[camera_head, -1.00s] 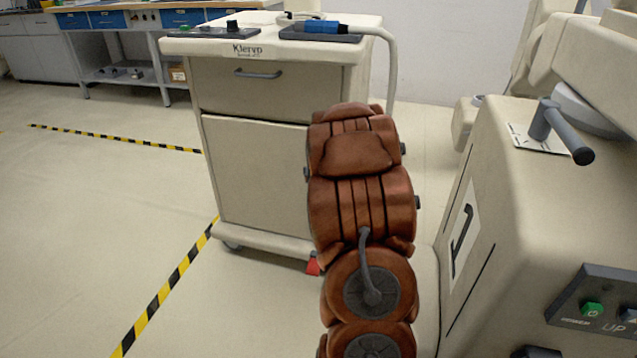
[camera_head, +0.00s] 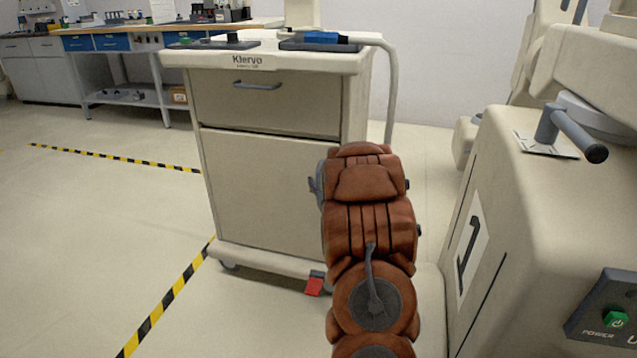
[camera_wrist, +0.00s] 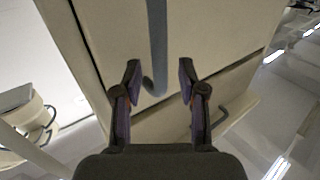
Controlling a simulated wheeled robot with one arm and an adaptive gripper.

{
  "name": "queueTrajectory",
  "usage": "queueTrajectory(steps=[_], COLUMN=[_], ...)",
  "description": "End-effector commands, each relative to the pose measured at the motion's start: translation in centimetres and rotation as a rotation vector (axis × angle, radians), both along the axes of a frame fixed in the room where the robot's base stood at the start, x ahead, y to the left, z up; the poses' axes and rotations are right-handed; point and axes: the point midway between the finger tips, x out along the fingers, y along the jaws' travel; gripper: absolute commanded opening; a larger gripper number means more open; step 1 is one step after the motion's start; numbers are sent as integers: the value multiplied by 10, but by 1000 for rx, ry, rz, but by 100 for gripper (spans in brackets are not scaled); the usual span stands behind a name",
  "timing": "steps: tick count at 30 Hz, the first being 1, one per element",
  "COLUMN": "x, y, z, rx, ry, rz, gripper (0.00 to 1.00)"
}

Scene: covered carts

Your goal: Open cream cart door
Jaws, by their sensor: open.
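The cream cart (camera_head: 264,62) stands ahead of me in the head view, with its door (camera_head: 255,190) below a drawer. The door looks shut. My brown arm covers the door's right side and hides its handle there. In the wrist view, the cream door (camera_wrist: 210,45) fills the middle. A grey bar handle (camera_wrist: 157,45) runs down it, and its curved end shows between my fingers. My gripper (camera_wrist: 158,76) is open, with one finger on each side of the handle. I see no clear contact between them.
The drawer handle (camera_head: 257,85) is above the door. A red pedal (camera_head: 315,284) is low at the cart's right corner. A large beige machine (camera_head: 560,210) with a lever stands close on the right. Floor left of the cart is clear, with striped tape (camera_head: 170,300).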

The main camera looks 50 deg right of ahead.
Motion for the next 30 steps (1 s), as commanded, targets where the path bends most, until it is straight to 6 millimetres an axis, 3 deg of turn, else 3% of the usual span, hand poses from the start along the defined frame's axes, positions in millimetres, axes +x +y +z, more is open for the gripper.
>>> queueTrajectory(steps=[6, 15, 27, 30], x=[16, 18, 17, 17], y=[-8, -9, -9, -9], z=[0, 1, 0, 0], rx=[-1, 0, 0, 0], ry=[-2, 0, 1, 1], rz=[2, 1, 1, 1], gripper=[41, 41, 0, 0])
